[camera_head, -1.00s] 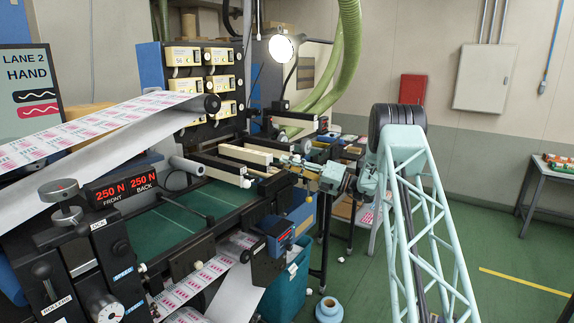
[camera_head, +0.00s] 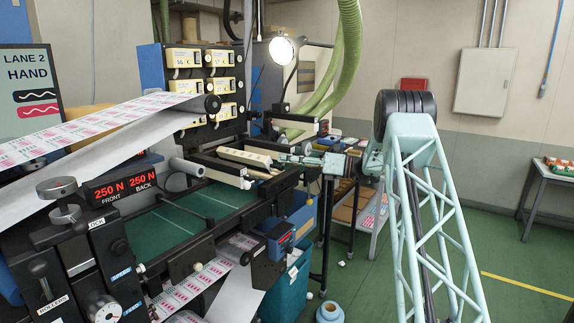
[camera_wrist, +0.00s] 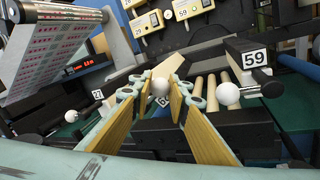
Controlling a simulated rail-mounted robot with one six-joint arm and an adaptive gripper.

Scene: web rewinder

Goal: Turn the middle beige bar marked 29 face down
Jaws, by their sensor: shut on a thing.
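The middle beige bar (camera_head: 243,156) lies across the black frame of the machine in the head view and looks tilted about its length. In the wrist view its beige end (camera_wrist: 171,67) shows behind a white ball knob (camera_wrist: 160,87). My gripper (camera_wrist: 160,92) is shut on this knob, with a yellow-padded finger on each side. My gripper (camera_head: 283,158) also shows in the head view, at the bar's right end. I cannot read the mark 29; a small label below the knob is mostly hidden by the fingers.
A black block marked 59 (camera_wrist: 249,66) with a white knob (camera_wrist: 228,94) stands close on the right in the wrist view. Another white knob (camera_wrist: 71,116) is at left. Several beige rollers lie behind. A white-ended bar (camera_head: 232,175) lies in front in the head view.

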